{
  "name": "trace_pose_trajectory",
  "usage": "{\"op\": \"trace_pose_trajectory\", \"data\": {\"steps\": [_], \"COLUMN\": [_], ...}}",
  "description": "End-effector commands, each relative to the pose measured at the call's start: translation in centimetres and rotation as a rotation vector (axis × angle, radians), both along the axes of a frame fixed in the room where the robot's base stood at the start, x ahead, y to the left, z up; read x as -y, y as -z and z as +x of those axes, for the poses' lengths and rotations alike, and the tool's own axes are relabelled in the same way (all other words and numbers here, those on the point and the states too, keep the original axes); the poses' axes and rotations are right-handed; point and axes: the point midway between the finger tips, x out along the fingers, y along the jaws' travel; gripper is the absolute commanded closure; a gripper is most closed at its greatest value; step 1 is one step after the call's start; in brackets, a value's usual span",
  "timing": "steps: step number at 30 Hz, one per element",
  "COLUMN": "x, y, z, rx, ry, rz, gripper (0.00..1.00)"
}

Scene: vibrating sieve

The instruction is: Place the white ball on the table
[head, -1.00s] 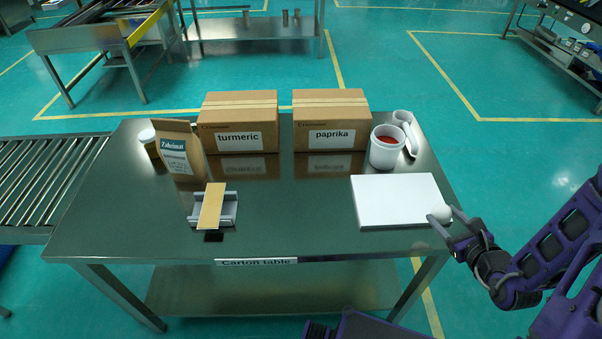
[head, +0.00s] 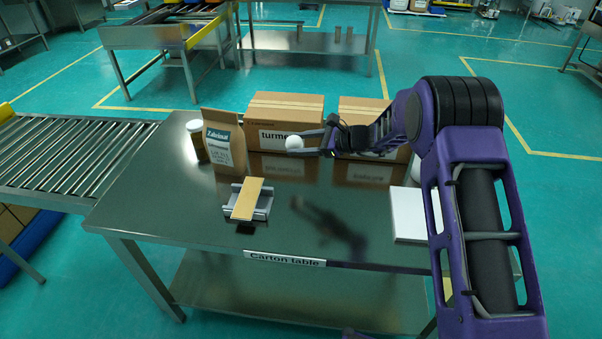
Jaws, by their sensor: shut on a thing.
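The white ball (head: 294,142) is held at the tips of my gripper (head: 305,143). My gripper is shut on it and points left. The ball appears in front of the turmeric carton and looks raised above the table (head: 150,208), whose dark top shows the arm's reflection below. Its exact height cannot be told. My arm reaches in from the right and hides much of the table's right side.
The turmeric carton (head: 283,108) and a second carton (head: 364,110) stand at the back. A paper bag (head: 223,146) and a jar (head: 196,140) stand at the back left. A grey holder with a tan strip (head: 246,199) sits front left. A white board (head: 408,214) lies right, partly hidden.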

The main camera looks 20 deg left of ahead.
Motion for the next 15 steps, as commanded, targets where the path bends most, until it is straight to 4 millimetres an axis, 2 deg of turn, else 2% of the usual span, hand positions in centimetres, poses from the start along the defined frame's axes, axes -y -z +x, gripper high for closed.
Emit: {"op": "trace_pose_trajectory", "data": {"steps": [1, 4, 10, 15], "x": [-1.0, -1.9, -2.0, -2.0], "y": [-0.1, 0.5, 4.2, 5.8], "z": [-0.1, -0.3, -0.4, -0.3], "rx": [0.001, -0.002, -0.004, -0.001], "ry": [-0.015, -0.032, -0.032, -0.032], "rz": [0.001, -0.001, -0.001, 0.002], "gripper": [0.98, 0.98, 0.98, 0.98]}}
